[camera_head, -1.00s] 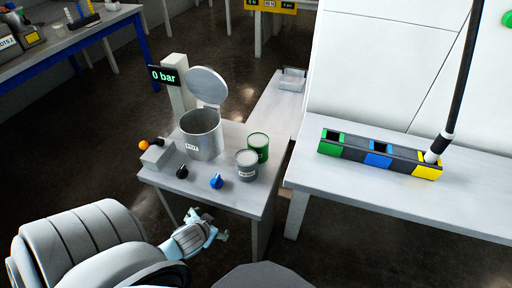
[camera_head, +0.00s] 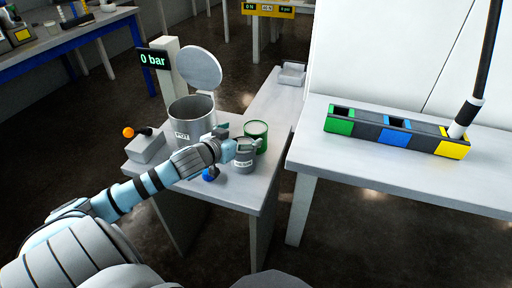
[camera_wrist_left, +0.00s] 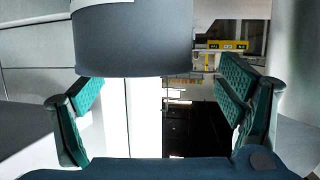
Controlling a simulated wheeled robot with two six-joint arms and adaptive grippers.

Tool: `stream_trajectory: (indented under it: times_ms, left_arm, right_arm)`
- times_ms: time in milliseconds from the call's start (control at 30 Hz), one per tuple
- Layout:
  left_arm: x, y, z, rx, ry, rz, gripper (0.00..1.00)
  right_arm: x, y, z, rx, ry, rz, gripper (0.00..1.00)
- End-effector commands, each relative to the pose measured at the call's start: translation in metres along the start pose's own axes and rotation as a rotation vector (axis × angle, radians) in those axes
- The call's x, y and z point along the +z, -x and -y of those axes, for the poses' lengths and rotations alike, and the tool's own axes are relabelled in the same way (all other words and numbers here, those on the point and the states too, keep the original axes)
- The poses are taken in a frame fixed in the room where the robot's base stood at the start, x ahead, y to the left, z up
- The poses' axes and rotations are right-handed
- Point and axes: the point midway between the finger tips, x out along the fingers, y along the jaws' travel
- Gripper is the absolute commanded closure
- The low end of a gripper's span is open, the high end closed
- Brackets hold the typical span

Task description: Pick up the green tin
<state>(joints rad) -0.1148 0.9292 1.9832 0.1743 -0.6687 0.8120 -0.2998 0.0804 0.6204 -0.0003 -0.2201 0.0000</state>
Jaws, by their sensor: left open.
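The green tin (camera_head: 262,140) stands upright on the small grey table, behind and to the right of a grey tin (camera_head: 243,165). Part of the green tin is hidden by my left gripper and the grey tin. My left gripper (camera_head: 236,143) is open, over the upper part of the grey tin in the head view and just left of the green tin. In the left wrist view its two teal finger pads (camera_wrist_left: 160,100) are wide apart, with a dark grey cylinder, perhaps the grey tin, at the top between them. I cannot tell whether it touches. My right gripper is not in view.
The metal pot (camera_head: 190,122) with its raised lid (camera_head: 199,67) stands left of my gripper. A box (camera_head: 146,147) with an orange-knobbed lever and a blue knob (camera_head: 210,174) are on the table. A bench (camera_head: 400,175) at right holds a coloured slotted rack (camera_head: 372,136).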

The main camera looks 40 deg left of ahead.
Motion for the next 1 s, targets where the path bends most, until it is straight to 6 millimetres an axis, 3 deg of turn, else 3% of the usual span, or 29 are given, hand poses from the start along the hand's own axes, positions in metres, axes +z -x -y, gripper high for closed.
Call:
stream_trajectory:
  times_ms: [333,567,1000]
  left_arm:
    - [-0.006,-0.051,-0.008,0.001,0.004,0.000,0.12]
    - [-0.008,-0.054,-0.009,0.002,-0.002,0.002,0.12]
    - [-0.008,-0.054,-0.008,0.001,-0.002,0.002,0.80]
  right_arm:
    - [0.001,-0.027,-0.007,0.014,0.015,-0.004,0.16]
    - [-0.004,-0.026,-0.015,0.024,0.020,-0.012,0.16]
    - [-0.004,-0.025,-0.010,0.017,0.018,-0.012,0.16]
